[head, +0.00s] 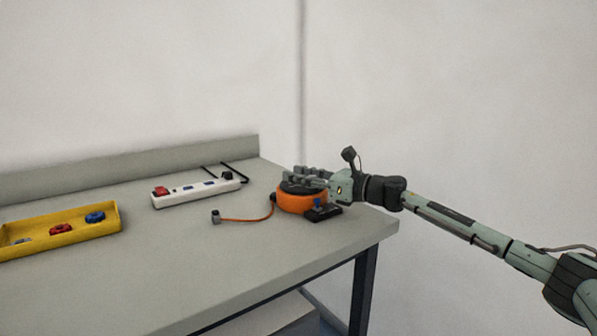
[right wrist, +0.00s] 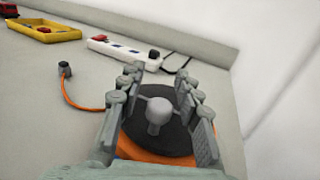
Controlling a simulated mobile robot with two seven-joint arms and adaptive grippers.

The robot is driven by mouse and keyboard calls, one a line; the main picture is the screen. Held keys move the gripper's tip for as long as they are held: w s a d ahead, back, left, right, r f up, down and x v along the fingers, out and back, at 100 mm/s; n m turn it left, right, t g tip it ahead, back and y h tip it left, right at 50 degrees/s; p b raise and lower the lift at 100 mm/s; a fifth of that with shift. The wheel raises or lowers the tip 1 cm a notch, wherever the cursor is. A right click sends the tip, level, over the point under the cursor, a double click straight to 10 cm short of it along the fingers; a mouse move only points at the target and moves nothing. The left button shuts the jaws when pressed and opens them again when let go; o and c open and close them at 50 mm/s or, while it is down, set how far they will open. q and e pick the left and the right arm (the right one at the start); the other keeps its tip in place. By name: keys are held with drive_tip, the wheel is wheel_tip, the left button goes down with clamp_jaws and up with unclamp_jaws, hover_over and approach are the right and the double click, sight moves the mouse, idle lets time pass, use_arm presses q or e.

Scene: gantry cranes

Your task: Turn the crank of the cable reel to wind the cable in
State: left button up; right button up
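The orange cable reel (head: 300,204) sits near the right end of the workbench. Its dark round top (right wrist: 185,137) and grey crank with an upright knob (right wrist: 157,116) show in the right wrist view. The orange cable (head: 248,219) runs left from the reel over the bench to a grey plug (head: 216,216). My right gripper (head: 303,177) is over the reel. In the right wrist view its fingers (right wrist: 158,76) are apart, one on each side of the knob, with visible gaps. In the head view the gripper hides the crank. My left gripper is in neither view.
A white power strip (head: 196,192) with a red switch lies behind the plug. A yellow tray (head: 60,230) with red and blue parts is at the left. A small black piece with blue on it (head: 321,213) is against the reel's front. The front bench top is clear.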

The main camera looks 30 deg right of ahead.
clamp_jaws()
idle(0.6)
drive_tip(key=shift+a, duration=0.1)
